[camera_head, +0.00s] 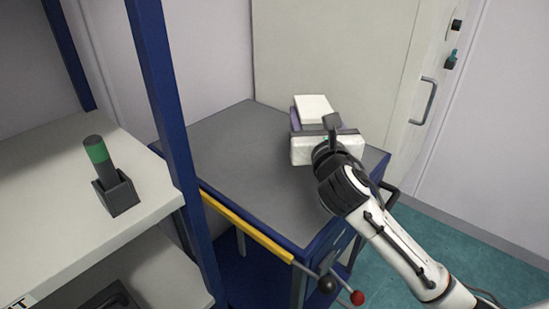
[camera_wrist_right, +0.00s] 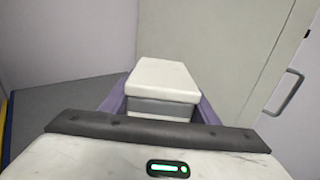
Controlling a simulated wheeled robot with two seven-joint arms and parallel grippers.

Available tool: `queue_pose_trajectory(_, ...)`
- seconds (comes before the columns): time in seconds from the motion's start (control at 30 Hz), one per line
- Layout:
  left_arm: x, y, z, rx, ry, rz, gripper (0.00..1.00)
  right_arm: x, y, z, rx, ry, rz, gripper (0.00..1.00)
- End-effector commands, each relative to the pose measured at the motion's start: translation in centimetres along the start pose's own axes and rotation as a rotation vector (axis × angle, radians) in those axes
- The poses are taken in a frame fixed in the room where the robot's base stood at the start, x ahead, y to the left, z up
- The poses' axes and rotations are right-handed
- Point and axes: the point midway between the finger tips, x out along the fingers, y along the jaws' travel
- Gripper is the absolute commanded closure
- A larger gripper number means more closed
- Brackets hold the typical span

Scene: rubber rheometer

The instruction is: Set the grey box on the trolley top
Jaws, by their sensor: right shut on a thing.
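The grey box (camera_head: 314,107) has a pale, nearly white top and a greyer side. It is between the purple fingers of my right gripper (camera_head: 316,122), which is shut on it over the back right part of the trolley top (camera_head: 225,150). In the right wrist view the box (camera_wrist_right: 165,80) sits between the purple fingers (camera_wrist_right: 160,106), its lower part hidden by the gripper body. I cannot tell whether its underside touches the trolley top. The trolley top is a flat dark grey surface with a blue frame. My left gripper is not in view.
The left and middle of the trolley top are clear. A blue-posted shelf (camera_head: 60,215) stands at the left, with a dark green-banded cylinder (camera_head: 98,158) in a black holder. A yellow bar (camera_head: 246,228) runs along the trolley's front edge. A pale cabinet (camera_head: 335,50) stands behind.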

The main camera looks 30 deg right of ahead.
Motion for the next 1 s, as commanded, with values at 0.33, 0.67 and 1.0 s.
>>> queue_pose_trajectory(0.33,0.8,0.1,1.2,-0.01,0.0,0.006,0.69,0.1,0.0,-4.5,0.001,-0.001,0.0,0.84)
queue_pose_trajectory(0.67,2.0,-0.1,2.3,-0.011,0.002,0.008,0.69,0.1,0.0,-9.0,0.001,0.001,-0.001,0.84)
queue_pose_trajectory(1.0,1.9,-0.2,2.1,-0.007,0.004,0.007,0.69,0.1,0.0,-9.4,-0.001,-0.003,0.0,0.84)
